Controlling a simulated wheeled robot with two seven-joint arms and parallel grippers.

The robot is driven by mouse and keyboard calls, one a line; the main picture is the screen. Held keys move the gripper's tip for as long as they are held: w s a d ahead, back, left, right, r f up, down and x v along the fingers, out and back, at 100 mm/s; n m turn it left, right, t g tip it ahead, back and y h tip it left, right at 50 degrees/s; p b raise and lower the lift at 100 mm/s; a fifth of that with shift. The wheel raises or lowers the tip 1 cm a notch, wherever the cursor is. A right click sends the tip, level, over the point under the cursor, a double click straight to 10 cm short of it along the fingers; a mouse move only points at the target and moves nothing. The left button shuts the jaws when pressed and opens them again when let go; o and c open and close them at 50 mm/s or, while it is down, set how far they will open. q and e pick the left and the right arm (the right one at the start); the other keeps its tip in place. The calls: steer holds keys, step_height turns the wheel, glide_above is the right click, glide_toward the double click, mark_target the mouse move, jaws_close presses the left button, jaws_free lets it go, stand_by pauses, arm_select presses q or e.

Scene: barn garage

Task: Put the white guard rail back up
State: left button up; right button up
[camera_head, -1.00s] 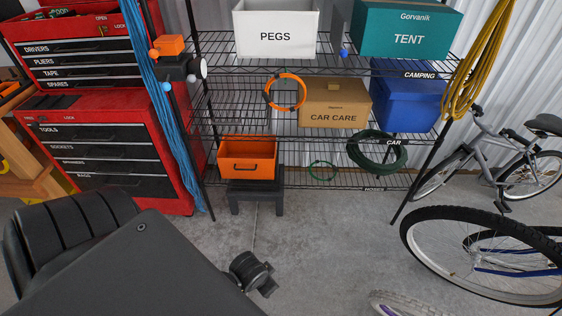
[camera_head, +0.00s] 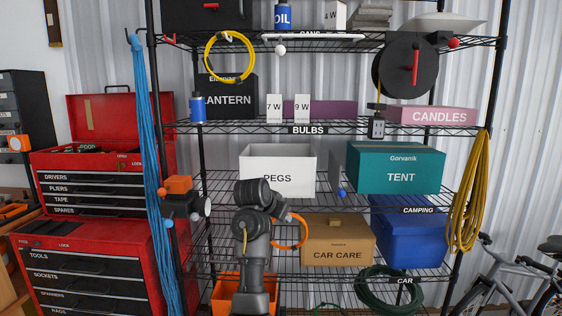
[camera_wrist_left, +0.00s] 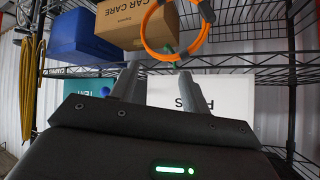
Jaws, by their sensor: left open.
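A white knob (camera_head: 280,49) sits just under the top shelf's front edge, and a thin pale strip (camera_head: 325,36) runs along that edge. My left arm (camera_head: 257,240) rises in front of the rack, covering part of the white PEGS box (camera_head: 300,158). In the left wrist view, which is upside down, my left gripper (camera_wrist_left: 157,76) is open and empty, facing the PEGS box (camera_wrist_left: 220,92). My right gripper is not in view.
An orange coil (camera_head: 303,232) hangs close to my arm beside the CAR CARE box (camera_head: 338,240). A blue rope (camera_head: 150,150) hangs at the left, with yellow rope (camera_head: 468,195) at the right. A red tool chest (camera_head: 90,270) and bike (camera_head: 525,275) flank the rack.

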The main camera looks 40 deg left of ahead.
arm_select(q)
steer(key=a+r+t+h, duration=0.1)
steer(key=a+r+t, duration=0.15)
steer(key=r, duration=1.05)
steer(key=a+r+t+h, duration=0.1)
steer(key=a+r+h, duration=0.15)
steer(key=r, duration=1.05)
steer(key=m+t+h+p, duration=0.4)
steer(key=h+p, duration=0.1)
glide_toward(277, 49)
steer(key=x, duration=1)
steer(key=shift+w+a, duration=0.2)
steer(key=shift+a, duration=0.05)
steer(key=shift+w+d+f+p, duration=0.2)
steer(key=shift+w+p, duration=0.1)
steer(key=shift+w, duration=0.25)
jaws_close()
